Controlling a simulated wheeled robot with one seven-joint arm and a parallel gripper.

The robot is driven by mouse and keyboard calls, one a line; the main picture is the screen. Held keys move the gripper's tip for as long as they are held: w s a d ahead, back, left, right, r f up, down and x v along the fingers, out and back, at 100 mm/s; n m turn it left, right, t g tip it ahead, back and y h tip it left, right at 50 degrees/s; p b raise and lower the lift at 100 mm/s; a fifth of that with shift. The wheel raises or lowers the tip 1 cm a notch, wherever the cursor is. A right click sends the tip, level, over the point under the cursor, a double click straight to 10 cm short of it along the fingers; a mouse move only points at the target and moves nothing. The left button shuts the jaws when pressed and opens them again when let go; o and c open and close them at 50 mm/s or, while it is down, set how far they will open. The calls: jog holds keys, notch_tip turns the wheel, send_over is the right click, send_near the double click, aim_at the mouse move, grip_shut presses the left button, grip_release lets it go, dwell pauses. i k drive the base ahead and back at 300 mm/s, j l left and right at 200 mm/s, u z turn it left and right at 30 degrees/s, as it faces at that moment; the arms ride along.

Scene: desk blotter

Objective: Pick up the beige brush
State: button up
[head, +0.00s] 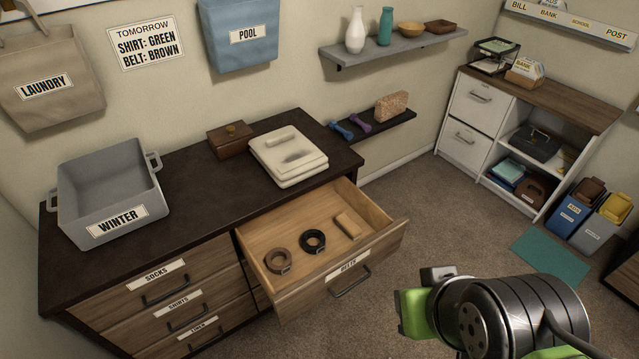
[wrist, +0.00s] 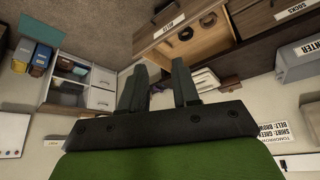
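A small beige block (head: 348,225) lies in the right part of the open wooden drawer (head: 289,228) marked BELTS. It is the thing that best fits the beige brush, but no bristles can be made out. A brown coiled belt (head: 279,262) and a black coiled belt (head: 313,241) lie to its left. My gripper (wrist: 159,78) is open and empty in the wrist view, its two dark fingers apart. In the head view my arm is at the lower right, in front of the drawer and apart from it; the fingertips are not clear there.
The dark dresser top (head: 200,190) holds a grey WINTER bin (head: 110,190), a brown box (head: 230,140) and folded cream cloth (head: 288,157). A low shelf holds dumbbells (head: 342,131) and a tan speckled object (head: 391,106). Carpet (head: 440,210) right of the drawer is clear.

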aim_at(351, 229)
jog(key=i+l+u, duration=0.1)
jog(key=u, duration=0.3)
jog(key=i+l+u, duration=0.15)
jog(key=u, duration=0.3)
jog(key=i+l+u, duration=0.1)
jog(key=u, duration=0.3)
jog(key=l+u, duration=0.4)
jog(key=i+l+u, duration=0.1)
jog(key=u, duration=0.35)
jog(key=l+u, duration=0.25)
jog(key=u, duration=0.15)
